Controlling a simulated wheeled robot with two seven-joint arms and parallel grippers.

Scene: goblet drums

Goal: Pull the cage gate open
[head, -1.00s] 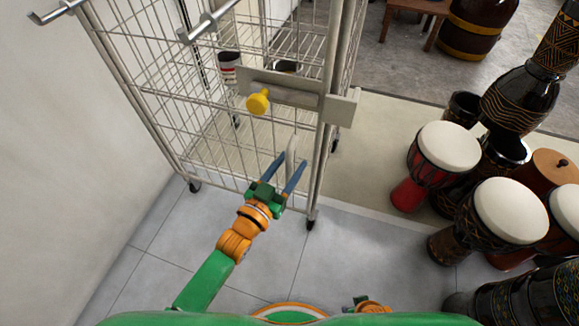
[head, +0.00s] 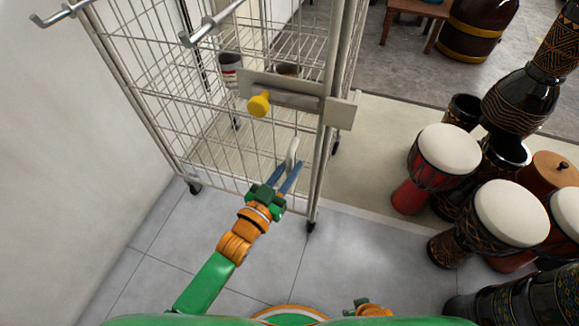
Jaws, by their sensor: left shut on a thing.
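The wire cage gate (head: 215,140) is the front face of the grey metal roll cage, and it appears closed against the right post. A pale upright handle (head: 292,149) is on its lower right part. My left gripper (head: 290,167) is shut on this handle, with its blue fingers on either side of it.
A white wall (head: 50,150) stands close on the left. Several goblet drums, including a red one (head: 430,165), stand on the right. The grey tiled floor (head: 350,250) in front of the cage is clear. Cans (head: 230,68) sit on a shelf inside the cage.

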